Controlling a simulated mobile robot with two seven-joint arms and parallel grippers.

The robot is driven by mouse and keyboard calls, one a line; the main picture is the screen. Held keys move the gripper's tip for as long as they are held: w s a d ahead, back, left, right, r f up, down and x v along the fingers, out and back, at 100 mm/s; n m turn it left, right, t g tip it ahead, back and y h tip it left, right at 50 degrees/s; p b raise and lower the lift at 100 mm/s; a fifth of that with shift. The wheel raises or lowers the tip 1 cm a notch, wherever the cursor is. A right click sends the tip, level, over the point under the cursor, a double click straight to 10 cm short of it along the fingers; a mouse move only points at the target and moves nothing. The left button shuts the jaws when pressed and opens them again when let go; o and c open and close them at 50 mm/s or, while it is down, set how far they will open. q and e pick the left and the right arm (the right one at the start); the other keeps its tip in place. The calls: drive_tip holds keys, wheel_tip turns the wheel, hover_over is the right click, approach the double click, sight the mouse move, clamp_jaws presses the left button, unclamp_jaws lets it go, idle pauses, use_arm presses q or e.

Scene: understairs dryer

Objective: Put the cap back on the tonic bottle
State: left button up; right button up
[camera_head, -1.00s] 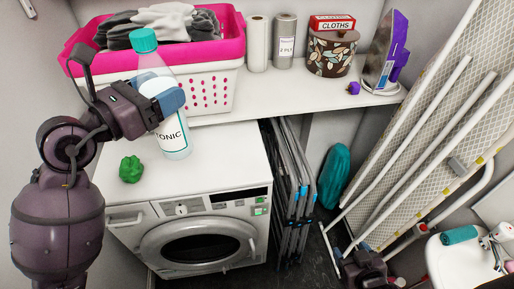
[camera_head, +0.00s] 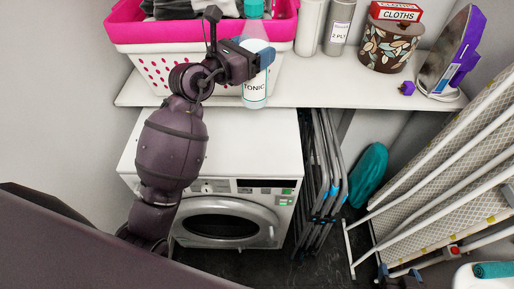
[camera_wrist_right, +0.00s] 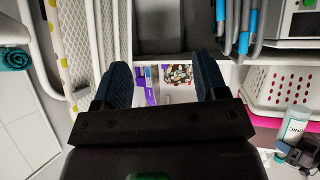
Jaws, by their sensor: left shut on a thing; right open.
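The tonic bottle (camera_head: 254,92) is clear-white with a TONIC label and a teal top (camera_head: 254,9). It is upright in front of the pink-and-white basket, its base overlapping the shelf's front edge in the head view. My left gripper (camera_head: 264,54) is shut on its upper part. The bottle also shows at the right edge of the right wrist view (camera_wrist_right: 295,122). A small purple piece (camera_head: 406,88) lies on the shelf at right; I cannot tell whether it is a cap. My right gripper (camera_wrist_right: 165,82) is open and empty, low at right in the head view (camera_head: 400,273).
The basket (camera_head: 190,73) holds grey and white laundry. Two rolls, a patterned pot (camera_head: 388,46) with a CLOTHS box and a purple iron (camera_head: 466,70) stand on the shelf (camera_head: 330,92). Folded racks and an ironing board (camera_head: 450,190) fill the right. The washer top (camera_head: 250,140) has bare room.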

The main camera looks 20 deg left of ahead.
use_arm(q)
wheel_tip(320, 180, down, 16)
drive_tip(key=b, duration=0.3)
drive_tip(key=shift+r, duration=0.2)
